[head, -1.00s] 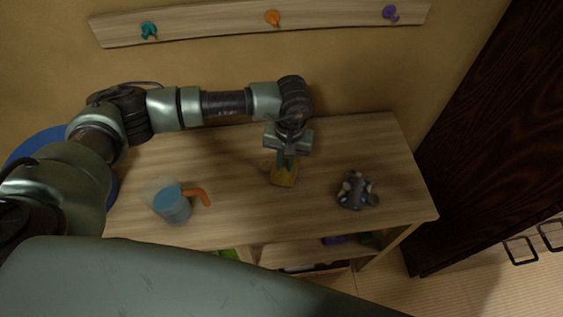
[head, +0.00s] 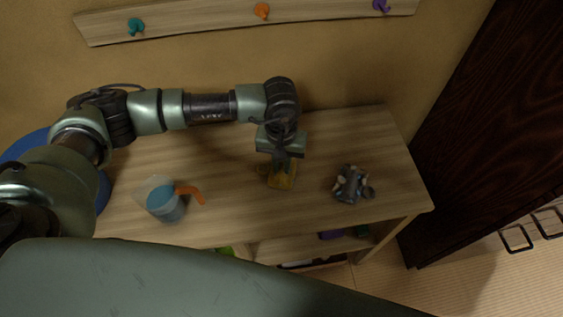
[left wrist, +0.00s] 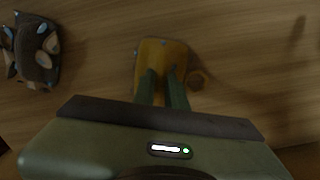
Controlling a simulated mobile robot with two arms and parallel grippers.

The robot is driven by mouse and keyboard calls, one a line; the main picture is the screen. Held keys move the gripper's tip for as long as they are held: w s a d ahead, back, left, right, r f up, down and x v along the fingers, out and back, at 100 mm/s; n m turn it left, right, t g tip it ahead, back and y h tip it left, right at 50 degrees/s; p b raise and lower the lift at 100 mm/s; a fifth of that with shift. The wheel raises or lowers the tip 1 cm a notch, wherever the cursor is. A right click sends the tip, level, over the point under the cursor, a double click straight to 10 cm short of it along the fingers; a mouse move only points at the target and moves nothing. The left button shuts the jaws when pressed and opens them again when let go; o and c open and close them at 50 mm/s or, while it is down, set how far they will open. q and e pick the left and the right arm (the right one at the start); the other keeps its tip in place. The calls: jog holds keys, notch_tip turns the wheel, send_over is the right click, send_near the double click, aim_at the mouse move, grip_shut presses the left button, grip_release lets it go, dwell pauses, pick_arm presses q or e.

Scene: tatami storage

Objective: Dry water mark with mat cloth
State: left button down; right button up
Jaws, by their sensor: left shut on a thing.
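The mat cloth (head: 283,181) is a small yellow-orange square on the wooden bench top (head: 230,190), near its middle. My left gripper (head: 284,167) points down and is shut on the cloth; its fingers also show against the cloth in the left wrist view (left wrist: 161,82). The cloth appears to lie on or just above the wood. A small brownish patch (left wrist: 197,80) shows right beside the cloth in the left wrist view; I cannot tell whether it is the water mark. No other water mark is clear. My right gripper is not in view.
A clear jug with blue contents and an orange handle (head: 165,204) stands left on the bench. A dark holder with several small items (head: 350,186) stands right. A hook rail (head: 220,20) is on the wall behind. A dark cabinet (head: 480,130) stands at right.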

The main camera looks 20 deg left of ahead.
aim_at(284, 187)
pick_arm(q)
jog(key=shift+s+d+f, duration=0.1)
jog(key=shift+s+d, duration=0.1)
jog(key=shift+s, duration=0.4)
jog(key=shift+b, duration=0.35)
jog(key=shift+s+d+h, duration=0.15)
jog(key=shift+s+d, duration=0.2)
jog(key=shift+s, duration=0.45)
jog(key=shift+s+d+h, duration=0.15)
jog(key=shift+s+d, duration=0.15)
jog(key=shift+s, duration=0.45)
jog(key=shift+s+d, duration=0.3)
jog(key=shift+s, duration=0.3)
